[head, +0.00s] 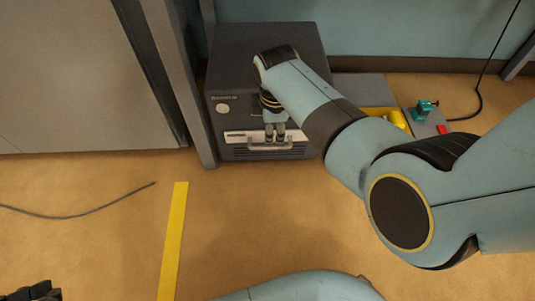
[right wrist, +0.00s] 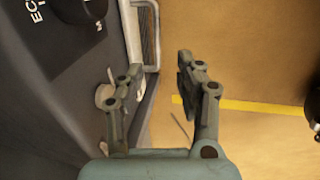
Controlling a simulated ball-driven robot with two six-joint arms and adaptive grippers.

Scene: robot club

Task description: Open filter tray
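A dark grey boxy machine (head: 262,50) stands against the back wall. Low on its front is the filter tray (head: 235,138), a pale strip with a bar handle (head: 268,148). The tray front looks flush with the machine. My right gripper (head: 275,136) points down at the handle in the head view. In the right wrist view, my right gripper (right wrist: 147,70) is open, its fingers apart. The handle (right wrist: 152,40) shows past the fingertips, between their lines; I cannot tell whether they touch it. Only a dark tip of my left gripper (head: 32,292) shows at the bottom left.
Right of the machine are a grey surface, yellow parts (head: 393,117), a teal device (head: 427,107) and a red block (head: 442,129). A grey post (head: 190,90) stands close left. A yellow stripe (head: 173,240) and a cable (head: 80,214) lie on the otherwise clear floor.

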